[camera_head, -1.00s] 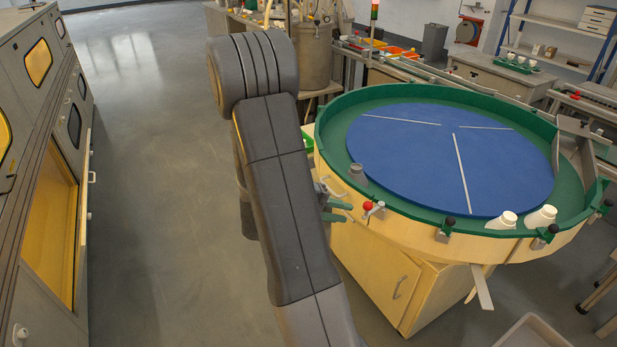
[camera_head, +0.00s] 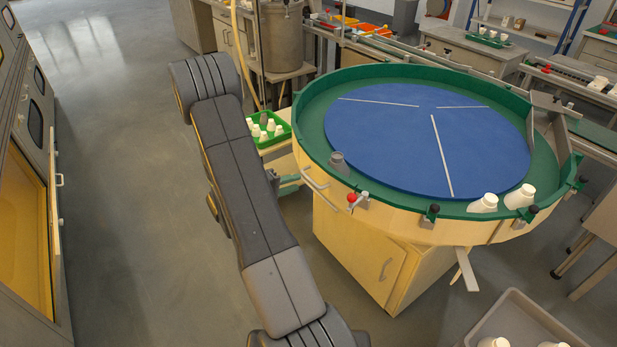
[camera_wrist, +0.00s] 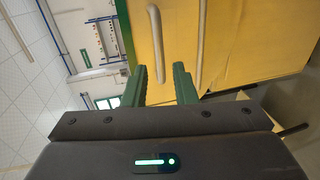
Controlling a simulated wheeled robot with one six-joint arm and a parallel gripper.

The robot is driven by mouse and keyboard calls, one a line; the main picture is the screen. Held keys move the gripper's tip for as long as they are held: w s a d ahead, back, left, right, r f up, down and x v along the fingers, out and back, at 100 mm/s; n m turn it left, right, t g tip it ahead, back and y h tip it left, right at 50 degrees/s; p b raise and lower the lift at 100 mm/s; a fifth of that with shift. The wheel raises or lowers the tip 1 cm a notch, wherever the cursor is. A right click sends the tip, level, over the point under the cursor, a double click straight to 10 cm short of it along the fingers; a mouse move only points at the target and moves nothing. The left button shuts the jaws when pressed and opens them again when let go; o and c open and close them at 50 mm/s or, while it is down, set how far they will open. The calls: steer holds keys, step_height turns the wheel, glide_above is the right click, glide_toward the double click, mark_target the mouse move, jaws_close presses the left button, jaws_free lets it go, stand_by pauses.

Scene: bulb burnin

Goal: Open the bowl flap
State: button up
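The large round bowl (camera_head: 400,222) has a cream outer wall, a green inside and a blue disc (camera_head: 430,140). A pale bar handle (camera_head: 314,181) sits on its left outer wall, and a red-knobbed lever (camera_head: 353,199) is fixed to the rim nearby. I cannot clearly make out the flap's outline. My gripper (camera_head: 287,182) is left of the bowl, close to the handle and partly hidden by my arm. In the wrist view my gripper (camera_wrist: 164,85) has its green fingers apart with nothing between them; a pale bar (camera_wrist: 154,38) on a yellow surface lies beyond them.
A green crate (camera_head: 268,130) of bottles is behind my arm. A grey tray (camera_head: 520,315) is at the lower right. An open-fronted cabinet (camera_head: 35,230) stands left, with clear floor between it and my arm.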

mark_target(309, 177)
steer(key=p+x, duration=0.1)
steer(key=x, duration=0.5)
steer(key=shift+w+d, duration=0.15)
steer(key=shift+d, duration=0.1)
jaws_close()
